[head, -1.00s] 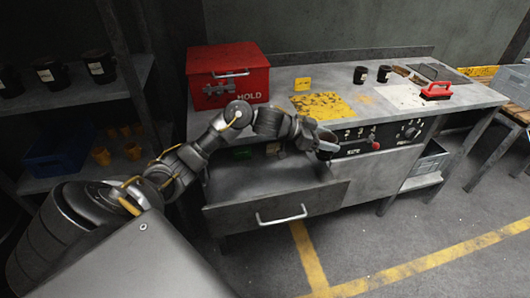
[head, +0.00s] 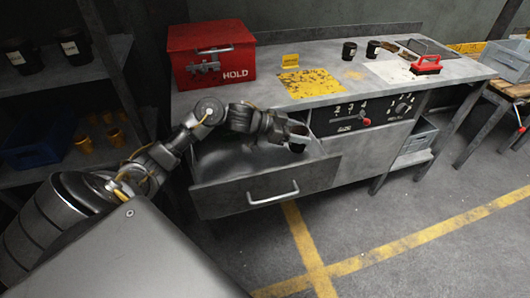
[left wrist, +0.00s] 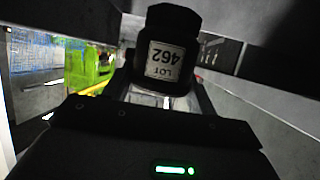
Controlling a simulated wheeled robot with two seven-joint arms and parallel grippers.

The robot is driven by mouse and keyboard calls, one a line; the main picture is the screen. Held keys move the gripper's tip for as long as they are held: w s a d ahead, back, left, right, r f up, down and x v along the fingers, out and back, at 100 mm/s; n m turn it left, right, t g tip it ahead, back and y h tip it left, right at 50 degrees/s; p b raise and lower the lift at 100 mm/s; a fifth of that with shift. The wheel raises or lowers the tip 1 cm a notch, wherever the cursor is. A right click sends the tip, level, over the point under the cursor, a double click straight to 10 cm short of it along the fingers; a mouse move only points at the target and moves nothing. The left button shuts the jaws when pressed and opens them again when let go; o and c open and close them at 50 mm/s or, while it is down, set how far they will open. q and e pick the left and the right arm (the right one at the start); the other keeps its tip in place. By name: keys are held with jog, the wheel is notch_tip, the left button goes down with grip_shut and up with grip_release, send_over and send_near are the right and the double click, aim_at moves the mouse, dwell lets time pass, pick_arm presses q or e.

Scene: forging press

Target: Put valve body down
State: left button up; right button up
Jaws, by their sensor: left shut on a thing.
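My left gripper (head: 297,139) is shut on a black part with a white label, which I take to be the valve body (head: 298,148). In the left wrist view the valve body (left wrist: 172,40) shows between the fingers, and its label reads LOT 462 upside down. The gripper is at the right end of the open grey drawer (head: 265,185) of the bench. I cannot tell whether the part touches the drawer floor. The left wrist view also shows a bright green thing (left wrist: 88,66) to the left of the part. My right gripper is out of view.
The bench top (head: 330,103) above the drawer carries a red HOLD box (head: 212,57), a yellow mat (head: 308,84), two black parts (head: 349,51) and a red brush (head: 427,64). A control panel (head: 360,114) with knobs is right of the drawer. A shelf (head: 60,88) stands at the left.

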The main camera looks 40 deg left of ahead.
pick_arm(q)
jog(key=s+a+f, duration=0.5)
jog(key=a+f, duration=0.1)
jog(key=shift+s+f, duration=0.25)
jog(key=shift+f, duration=0.1)
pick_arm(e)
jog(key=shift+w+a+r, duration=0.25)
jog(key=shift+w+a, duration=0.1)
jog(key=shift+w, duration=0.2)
pick_arm(q)
jog(key=f, duration=0.3)
jog(key=shift+s+a+f+b, duration=0.3)
jog(key=shift+a+f+b, duration=0.05)
jog(key=shift+a, duration=0.05)
jog(key=shift+f, duration=0.15)
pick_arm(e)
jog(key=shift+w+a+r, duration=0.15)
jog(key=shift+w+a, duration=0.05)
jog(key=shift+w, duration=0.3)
pick_arm(q)
jog(key=shift+f, duration=0.15)
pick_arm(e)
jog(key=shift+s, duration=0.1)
